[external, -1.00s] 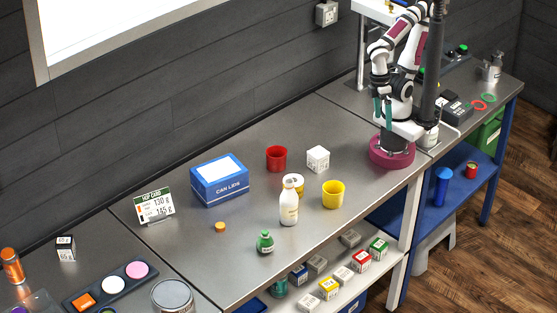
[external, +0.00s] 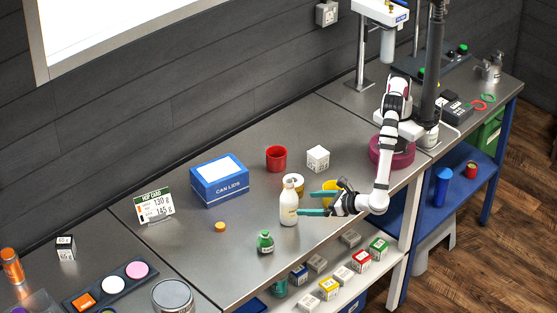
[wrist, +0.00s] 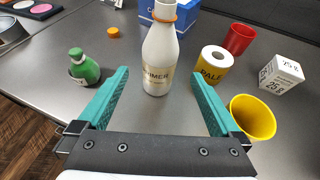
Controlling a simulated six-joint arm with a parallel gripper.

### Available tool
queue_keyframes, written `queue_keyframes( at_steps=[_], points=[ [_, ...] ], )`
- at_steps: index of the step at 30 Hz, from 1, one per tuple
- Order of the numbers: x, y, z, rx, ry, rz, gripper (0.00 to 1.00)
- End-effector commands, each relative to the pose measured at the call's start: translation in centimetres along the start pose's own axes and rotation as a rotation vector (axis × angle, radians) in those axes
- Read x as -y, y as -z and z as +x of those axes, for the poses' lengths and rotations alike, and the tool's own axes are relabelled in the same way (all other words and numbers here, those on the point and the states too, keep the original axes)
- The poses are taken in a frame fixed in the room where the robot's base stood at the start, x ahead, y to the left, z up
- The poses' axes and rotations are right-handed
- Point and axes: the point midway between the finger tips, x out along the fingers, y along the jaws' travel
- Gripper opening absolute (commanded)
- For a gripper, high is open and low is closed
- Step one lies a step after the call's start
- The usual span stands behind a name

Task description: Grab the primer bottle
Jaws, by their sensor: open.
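The primer bottle (wrist: 158,55) is white with a tan label and an orange band near its neck; it stands upright on the steel bench. It also shows in the external view (external: 289,205). My gripper (external: 306,203) is open, low over the bench, just right of the bottle. In the wrist view the teal fingers (wrist: 160,92) point toward the bottle, which stands ahead between their lines. Nothing is held. The bottle's top is cut off in the wrist view.
A yellow cup (wrist: 252,117) stands close to my gripper, partly hidden in the external view. A roll labelled PALE (wrist: 213,65), a red cup (wrist: 238,39) and a white cube (wrist: 280,74) are nearby. A green bottle (wrist: 83,66) stands to the left. Blue box (external: 220,180) behind.

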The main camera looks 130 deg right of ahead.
Motion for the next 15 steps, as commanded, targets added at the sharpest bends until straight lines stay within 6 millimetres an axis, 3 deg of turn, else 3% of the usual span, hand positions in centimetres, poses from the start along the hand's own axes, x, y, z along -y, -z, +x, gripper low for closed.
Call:
queue_keyframes(
  at_steps=[3,15],
  points=[
    [0.1,-0.1,3.3,-0.001,0.005,0.0,1.0],
    [0.0,-0.9,10.0,-0.002,0.004,0.002,1.0]
  ],
)
